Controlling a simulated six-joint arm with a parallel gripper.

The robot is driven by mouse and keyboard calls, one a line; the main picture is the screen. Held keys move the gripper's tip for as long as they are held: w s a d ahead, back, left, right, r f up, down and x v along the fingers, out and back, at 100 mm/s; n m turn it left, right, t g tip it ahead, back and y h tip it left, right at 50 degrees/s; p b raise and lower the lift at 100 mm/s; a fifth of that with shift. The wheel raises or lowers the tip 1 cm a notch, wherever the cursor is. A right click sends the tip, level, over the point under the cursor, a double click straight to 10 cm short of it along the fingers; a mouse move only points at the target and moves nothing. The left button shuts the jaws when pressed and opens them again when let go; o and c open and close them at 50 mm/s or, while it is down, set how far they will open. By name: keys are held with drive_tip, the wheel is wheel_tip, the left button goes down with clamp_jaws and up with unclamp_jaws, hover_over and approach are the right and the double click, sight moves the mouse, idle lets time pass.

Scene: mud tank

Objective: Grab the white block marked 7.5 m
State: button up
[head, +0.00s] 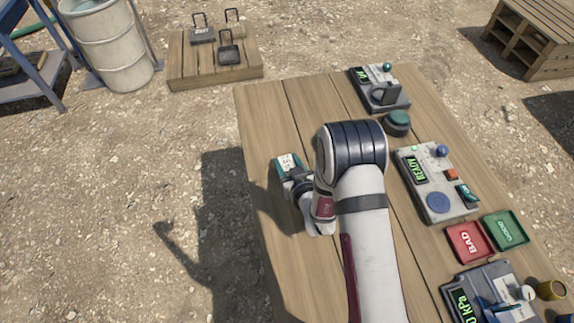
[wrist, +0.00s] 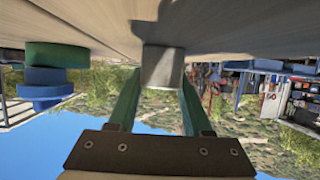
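The white block (head: 287,160) with dark print on top is near the table's left edge in the head view; its print is too small to read surely. In the wrist view the block (wrist: 162,68) is pale grey and sits against the tabletop, between the fingertips. My gripper (wrist: 162,80) has teal fingers, one on each side of the block. I cannot tell whether they press on it or leave a thin gap. In the head view my gripper (head: 286,168) is around the block, and my wrist hides part of it.
The wooden table (head: 262,110) is bare at the left. On the right stand a READY panel (head: 437,182), a red BAD tray (head: 470,242), a green tray (head: 505,231), a kPa device (head: 488,292) and a teal knob (head: 397,122). A low pallet (head: 215,72) lies beyond.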

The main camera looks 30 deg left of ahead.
clamp_jaws()
drive_tip(key=shift+r, duration=0.1)
